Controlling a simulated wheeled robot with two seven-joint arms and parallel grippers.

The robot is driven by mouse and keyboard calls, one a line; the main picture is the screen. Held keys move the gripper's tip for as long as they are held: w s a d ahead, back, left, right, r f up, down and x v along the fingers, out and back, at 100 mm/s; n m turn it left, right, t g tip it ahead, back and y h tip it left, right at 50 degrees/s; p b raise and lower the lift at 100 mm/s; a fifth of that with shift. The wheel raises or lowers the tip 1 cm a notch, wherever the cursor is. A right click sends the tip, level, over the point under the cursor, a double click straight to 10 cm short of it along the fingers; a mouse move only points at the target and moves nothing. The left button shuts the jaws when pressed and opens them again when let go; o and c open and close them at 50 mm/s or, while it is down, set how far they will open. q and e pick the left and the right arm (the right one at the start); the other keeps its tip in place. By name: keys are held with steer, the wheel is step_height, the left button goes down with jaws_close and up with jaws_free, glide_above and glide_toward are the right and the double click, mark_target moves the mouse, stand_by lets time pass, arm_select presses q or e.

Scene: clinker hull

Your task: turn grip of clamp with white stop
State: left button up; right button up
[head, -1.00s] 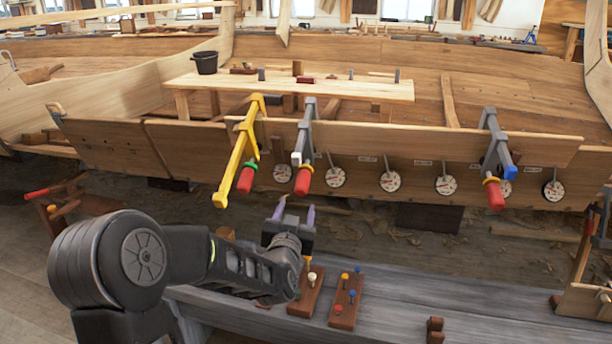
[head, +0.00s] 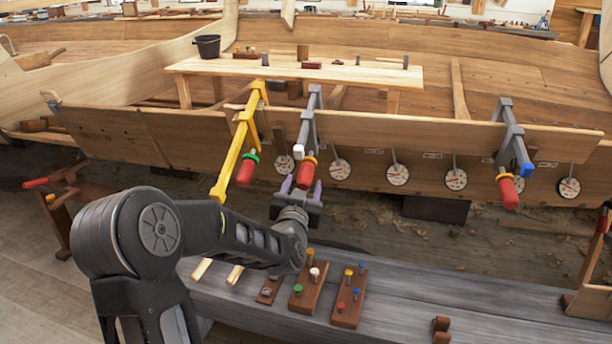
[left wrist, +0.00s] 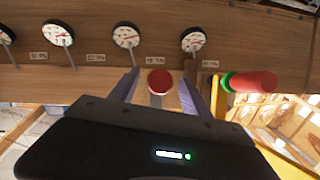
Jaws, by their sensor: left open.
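The clamp with the white stop (head: 299,151) is the grey middle one on the plank edge. Its red grip (head: 307,173) has a yellow collar and hangs below. In the left wrist view this grip (left wrist: 159,82) shows end-on. My left gripper (head: 301,188) is open just below the grip, fingers pointing up at it. In the left wrist view the gripper's two purple fingers (left wrist: 158,92) stand on either side of the grip, with a gap on both sides. Whether the grip is deep between the fingers I cannot tell. My right gripper is not in view.
A yellow clamp (head: 236,150) with a green-collared red grip (head: 247,168) hangs close on the left. A grey clamp with a blue stop (head: 526,169) is far right. Dials (head: 398,174) line the plank behind. A grey bench (head: 420,290) with peg blocks (head: 349,297) lies below.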

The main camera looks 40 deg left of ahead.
mark_target(306, 176)
arm_select(q)
steer(key=x, duration=0.5)
steer(key=shift+w, duration=0.1)
jaws_close()
stand_by(0.5)
